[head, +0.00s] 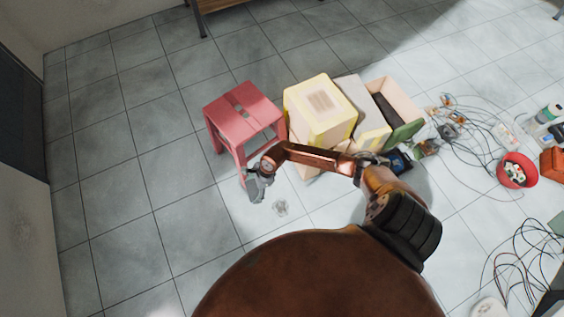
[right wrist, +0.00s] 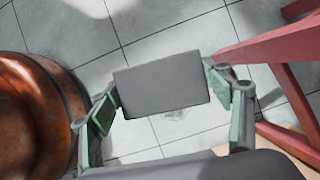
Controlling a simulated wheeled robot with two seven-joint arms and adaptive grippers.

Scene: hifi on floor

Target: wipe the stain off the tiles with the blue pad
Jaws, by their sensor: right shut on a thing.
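My right gripper (head: 256,190) is above the tiles, in front of the red stool. In the right wrist view, a flat rectangular pad (right wrist: 160,82) sits between its green-lined fingers (right wrist: 168,98); the pad looks dark grey there rather than blue. The stain (head: 280,208) is a small greyish smudge on a pale tile, just right of and below the gripper in the head view. It also shows in the right wrist view (right wrist: 175,114), partly behind the pad's lower edge. I cannot tell whether the pad touches the floor. My left gripper is not in view.
The red stool (head: 243,108) stands close behind the gripper, its legs near the right wrist. Yellow-edged boxes (head: 320,110) and an open box (head: 395,100) stand beside it. Cables (head: 470,150) and a red bowl (head: 517,171) lie right. The tiles at left are clear.

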